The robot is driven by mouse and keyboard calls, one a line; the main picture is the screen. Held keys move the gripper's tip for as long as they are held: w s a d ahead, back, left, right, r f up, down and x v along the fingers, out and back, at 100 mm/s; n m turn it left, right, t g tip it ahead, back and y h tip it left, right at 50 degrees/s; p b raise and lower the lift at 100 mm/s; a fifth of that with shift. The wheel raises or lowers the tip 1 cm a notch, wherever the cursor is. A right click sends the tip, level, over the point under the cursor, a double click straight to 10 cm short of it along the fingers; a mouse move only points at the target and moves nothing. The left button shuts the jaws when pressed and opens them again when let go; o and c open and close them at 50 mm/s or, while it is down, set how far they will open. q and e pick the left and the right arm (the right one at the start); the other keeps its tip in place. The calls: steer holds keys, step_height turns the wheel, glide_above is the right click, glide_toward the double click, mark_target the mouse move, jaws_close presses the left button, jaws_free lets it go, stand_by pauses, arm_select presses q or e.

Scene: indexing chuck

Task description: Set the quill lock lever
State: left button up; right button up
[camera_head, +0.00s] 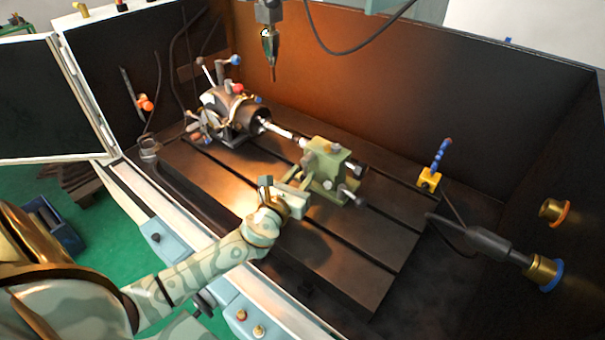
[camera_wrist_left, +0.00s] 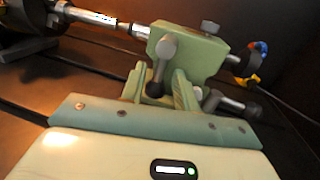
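The green tailstock (camera_head: 325,167) stands on the dark slotted table, and its pale quill (camera_head: 285,133) points left toward the chuck. In the left wrist view the tailstock (camera_wrist_left: 187,52) fills the upper middle. A grey lever with a dark end (camera_wrist_left: 164,62), which looks like the quill lock lever, hangs on its near face. My left gripper (camera_head: 286,190) is at the near side of the tailstock. In the wrist view its two green fingers (camera_wrist_left: 158,88) stand apart, with the lever's dark end showing between them. Contact cannot be told. My right gripper is not in view.
The indexing chuck (camera_head: 236,112) with several coloured knobs stands at the back left. A spindle tool (camera_head: 269,50) hangs above. A yellow block with a blue hose (camera_head: 430,180) is at the right. The table's front right (camera_head: 350,270) is clear.

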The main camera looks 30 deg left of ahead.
arm_select(q)
steer(key=shift+w, duration=0.6)
jaws_close()
